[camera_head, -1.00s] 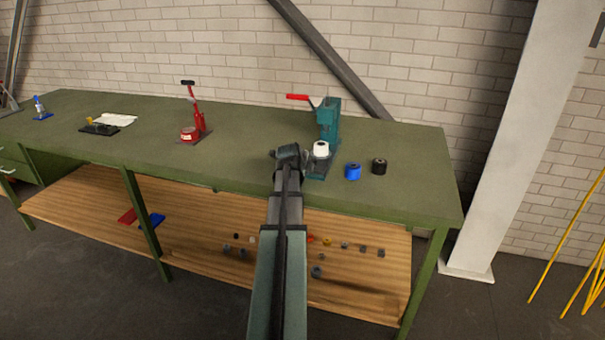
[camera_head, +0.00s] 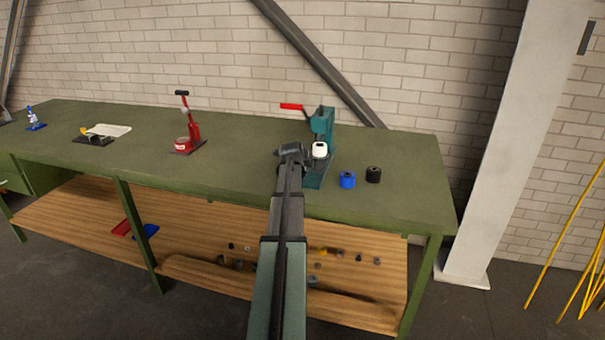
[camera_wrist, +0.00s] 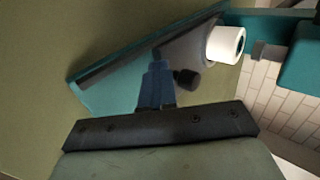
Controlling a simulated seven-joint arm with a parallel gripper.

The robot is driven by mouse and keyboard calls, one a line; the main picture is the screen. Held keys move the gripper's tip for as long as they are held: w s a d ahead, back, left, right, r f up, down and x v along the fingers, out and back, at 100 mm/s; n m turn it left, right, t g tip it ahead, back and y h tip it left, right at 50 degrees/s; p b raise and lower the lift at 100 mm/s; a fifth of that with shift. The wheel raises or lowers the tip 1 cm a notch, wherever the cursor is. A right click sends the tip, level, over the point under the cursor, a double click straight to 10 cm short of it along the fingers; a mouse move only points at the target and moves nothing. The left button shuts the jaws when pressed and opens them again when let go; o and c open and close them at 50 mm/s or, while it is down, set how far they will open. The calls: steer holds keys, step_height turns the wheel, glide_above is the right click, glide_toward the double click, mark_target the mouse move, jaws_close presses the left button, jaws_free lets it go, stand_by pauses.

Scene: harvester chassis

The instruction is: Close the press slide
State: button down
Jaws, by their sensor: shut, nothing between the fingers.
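The teal press (camera_head: 323,122) stands on the green bench, with a red-handled lever at its upper left. A white cylinder (camera_head: 319,150) sits low at the front of the press; it also shows in the wrist view (camera_wrist: 225,44). In the wrist view a grey slide piece (camera_wrist: 190,50) with a dark knob (camera_wrist: 187,78) lies over the teal base (camera_wrist: 110,92), beside the white cylinder. My gripper (camera_head: 303,155) is just left of the cylinder. In the wrist view its blue-grey fingers (camera_wrist: 157,68) are shut and empty, close left of the knob. Whether they touch the slide I cannot tell.
A blue cylinder (camera_head: 347,180) and a black cylinder (camera_head: 373,174) stand right of the press. A red press-like tool (camera_head: 190,135) stands further left. The bench top (camera_head: 235,160) between is clear. Small parts lie on the wooden shelf (camera_head: 200,240) below.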

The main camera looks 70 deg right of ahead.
steer(key=shift+d, duration=0.1)
steer(key=shift+a, duration=0.5)
steer(key=a, duration=0.4)
steer(key=shift+a+r, duration=0.15)
steer(key=shift+r, duration=0.2)
steer(key=v, duration=0.8)
steer(key=shift+a+r, duration=0.2)
steer(key=shift+r, duration=0.1)
